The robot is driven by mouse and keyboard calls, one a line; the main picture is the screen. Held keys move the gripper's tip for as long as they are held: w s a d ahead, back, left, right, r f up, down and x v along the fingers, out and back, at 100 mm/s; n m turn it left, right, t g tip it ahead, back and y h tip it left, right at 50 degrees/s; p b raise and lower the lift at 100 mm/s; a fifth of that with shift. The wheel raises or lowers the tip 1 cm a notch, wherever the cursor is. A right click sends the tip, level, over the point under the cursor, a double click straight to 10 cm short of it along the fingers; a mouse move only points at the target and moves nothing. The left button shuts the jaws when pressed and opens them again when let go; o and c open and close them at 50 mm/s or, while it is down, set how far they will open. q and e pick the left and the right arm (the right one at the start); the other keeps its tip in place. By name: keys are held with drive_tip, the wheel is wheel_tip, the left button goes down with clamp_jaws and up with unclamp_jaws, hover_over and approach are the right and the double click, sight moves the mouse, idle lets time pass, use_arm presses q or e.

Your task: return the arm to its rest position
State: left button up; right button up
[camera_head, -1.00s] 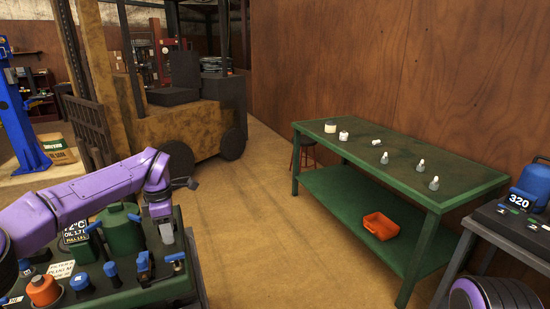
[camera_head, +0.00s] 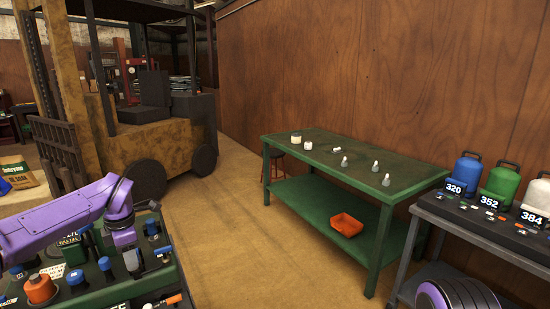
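My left arm is purple and comes in from the left. It reaches over a dark green bench top (camera_head: 110,290) at the lower left, and its wrist bends down there. My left gripper (camera_head: 132,262) points down among several blue-capped items on that top. Its fingers are small and partly merged with the items behind, so I cannot tell whether they are open or hold anything. A purple rounded part of my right arm shows at the bottom right. My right gripper is out of view.
A grey cart (camera_head: 470,235) holds numbered canisters at right. A yellow forklift (camera_head: 160,150) stands behind. The floor between is clear.

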use_arm(q)
drive_tip(key=s+d+f+m+t+y, duration=0.2)
drive_tip(key=s+d+f+m, duration=0.1)
drive_tip(key=f, duration=0.5)
drive_tip(key=s+d+f+m+t+y, duration=0.1)
drive_tip(key=s+d+f+m+t, duration=0.2)
drive_tip(key=f, duration=0.5)
drive_tip(key=s+d+f+m+t+y, duration=0.1)
drive_tip(key=s+d+f+m+y, duration=0.2)
drive_tip(key=f, duration=0.5)
drive_tip(key=s+f+m+g+h, duration=0.1)
drive_tip(key=s+f+m, duration=0.1)
drive_tip(key=s, duration=0.8)
drive_tip(key=s+a+f+m+g+h, duration=0.1)
drive_tip(key=s+f+m, duration=0.2)
drive_tip(key=s, duration=0.7)
drive_tip(key=s+f+m+g+h, duration=0.1)
drive_tip(key=s+f+m, duration=0.2)
drive_tip(key=s, duration=0.7)
drive_tip(key=shift+a+f+m+g+h, duration=0.25)
drive_tip(key=shift+a+m+g+h, duration=0.05)
drive_tip(key=shift+m, duration=0.8)
